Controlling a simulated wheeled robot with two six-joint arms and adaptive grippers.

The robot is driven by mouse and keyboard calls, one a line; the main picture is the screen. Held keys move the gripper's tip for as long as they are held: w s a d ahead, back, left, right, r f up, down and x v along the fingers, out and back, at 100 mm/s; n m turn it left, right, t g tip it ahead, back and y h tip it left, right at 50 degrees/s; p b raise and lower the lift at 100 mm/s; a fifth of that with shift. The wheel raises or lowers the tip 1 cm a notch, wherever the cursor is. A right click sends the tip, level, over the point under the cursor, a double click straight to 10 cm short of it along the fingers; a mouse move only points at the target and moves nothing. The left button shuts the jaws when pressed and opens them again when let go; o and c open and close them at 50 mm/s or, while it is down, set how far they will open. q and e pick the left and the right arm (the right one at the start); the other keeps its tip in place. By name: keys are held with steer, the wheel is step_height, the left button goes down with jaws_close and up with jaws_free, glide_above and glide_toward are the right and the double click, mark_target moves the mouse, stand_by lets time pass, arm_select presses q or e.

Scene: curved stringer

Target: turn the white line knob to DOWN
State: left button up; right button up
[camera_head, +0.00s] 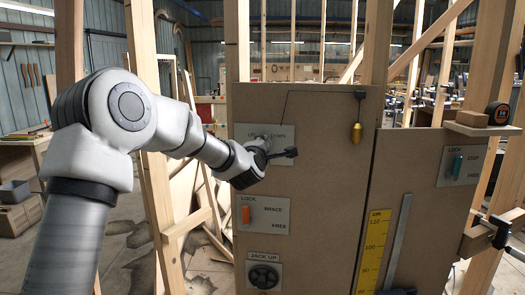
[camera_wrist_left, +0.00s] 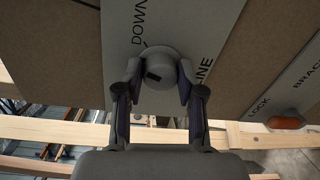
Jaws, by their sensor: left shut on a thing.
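The line knob (camera_wrist_left: 160,70) is round and greyish-white with a dark mark on its face. It sits on a light grey plate (camera_wrist_left: 205,22) lettered DOWN and LINE in the left wrist view. In the head view that plate (camera_head: 283,158) is at the upper left of the brown panel, and my arm covers part of its lettering and the knob. My left gripper (camera_head: 266,147) is at the plate, and its two fingers are closed around the knob's sides in the left wrist view. Which label the mark points to, I cannot tell. My right gripper is in neither view.
Below on the panel (camera_head: 328,200) are an orange BRACE switch (camera_head: 246,215) and a JACK UP knob (camera_head: 263,276). A brass plumb bob (camera_head: 356,133) hangs to the right. A teal switch (camera_head: 457,166) is on the right panel. Wooden studs stand around.

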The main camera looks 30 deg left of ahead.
arm_select(q)
steer(key=m, duration=0.5)
steer(key=shift+r+m, duration=0.1)
steer(key=shift+m, duration=0.3)
steer(key=shift+y, duration=0.3)
steer(key=o, duration=1.2)
steer(key=shift+c, duration=0.2)
steer(key=shift+w, duration=0.1)
steer(key=v, duration=1.2)
